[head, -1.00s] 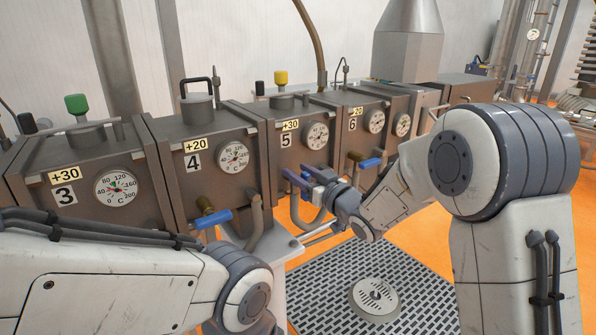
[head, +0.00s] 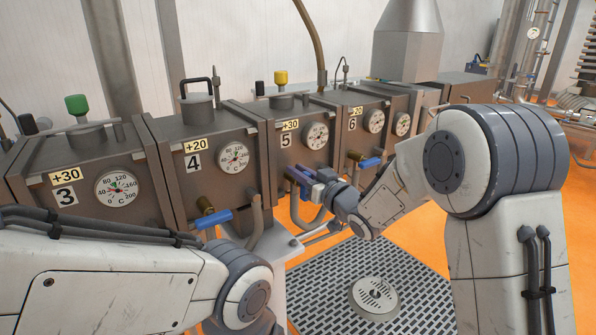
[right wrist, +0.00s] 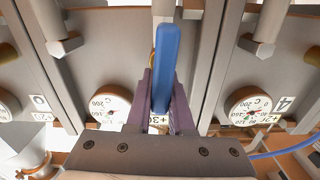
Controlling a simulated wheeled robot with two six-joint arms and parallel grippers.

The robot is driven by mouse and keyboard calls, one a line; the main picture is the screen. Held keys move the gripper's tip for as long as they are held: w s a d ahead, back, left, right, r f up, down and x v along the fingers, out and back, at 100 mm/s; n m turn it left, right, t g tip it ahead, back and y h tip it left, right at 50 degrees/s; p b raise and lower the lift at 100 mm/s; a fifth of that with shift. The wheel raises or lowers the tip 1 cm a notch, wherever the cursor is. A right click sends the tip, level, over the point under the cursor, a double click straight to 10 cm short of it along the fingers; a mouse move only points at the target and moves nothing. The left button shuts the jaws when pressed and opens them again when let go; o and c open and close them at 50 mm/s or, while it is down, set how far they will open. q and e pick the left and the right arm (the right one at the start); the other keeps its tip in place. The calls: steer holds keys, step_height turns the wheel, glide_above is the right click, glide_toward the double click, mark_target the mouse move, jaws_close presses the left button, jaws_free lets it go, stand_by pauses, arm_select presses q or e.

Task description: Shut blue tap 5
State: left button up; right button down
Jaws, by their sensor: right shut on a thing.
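The blue tap 5 handle (right wrist: 166,70) is a straight bright blue bar between the two purple fingers of my right gripper (right wrist: 160,105) in the right wrist view. The fingers are shut on it, one on each side. In the head view my right gripper (head: 304,178) is in front of the lower part of box 5 (head: 266,153), marked +30. There the gripper covers most of the tap, and its exact angle is hard to tell. My left gripper is out of view; only the left arm shows.
Blue tap 4 (head: 214,218) sticks out below box 4, left of my right gripper. Blue tap 6 (head: 371,163) is close on the right. Bent grey pipes hang below the boxes. A floor grate (head: 330,290) lies in front, with open orange floor around it.

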steer(key=m, duration=0.1)
steer(key=m+p, duration=0.2)
steer(key=m, duration=0.1)
steer(key=shift+w+d, duration=0.25)
steer(key=shift+d, duration=0.15)
steer(key=m+p, duration=0.1)
steer(key=m, duration=0.2)
steer(key=f+m+p, duration=0.1)
steer(key=m, duration=0.1)
steer(key=shift+w+d+m+p, duration=0.3)
steer(key=shift+d, duration=0.1)
steer(key=shift+w+d+f+m+p, duration=0.1)
steer(key=shift+f+m+p, duration=0.35)
steer(key=shift+m, duration=0.8)
steer(key=shift+d+f+m+p, duration=0.15)
steer(key=shift+m+p, duration=0.4)
steer(key=shift+m, duration=0.65)
steer(key=shift+w+f+m+p, duration=0.1)
steer(key=shift+f+m+p, duration=0.35)
steer(key=shift+m, duration=0.8)
steer(key=c, duration=0.8)
jaws_free()
steer(key=shift+s+r, duration=0.1)
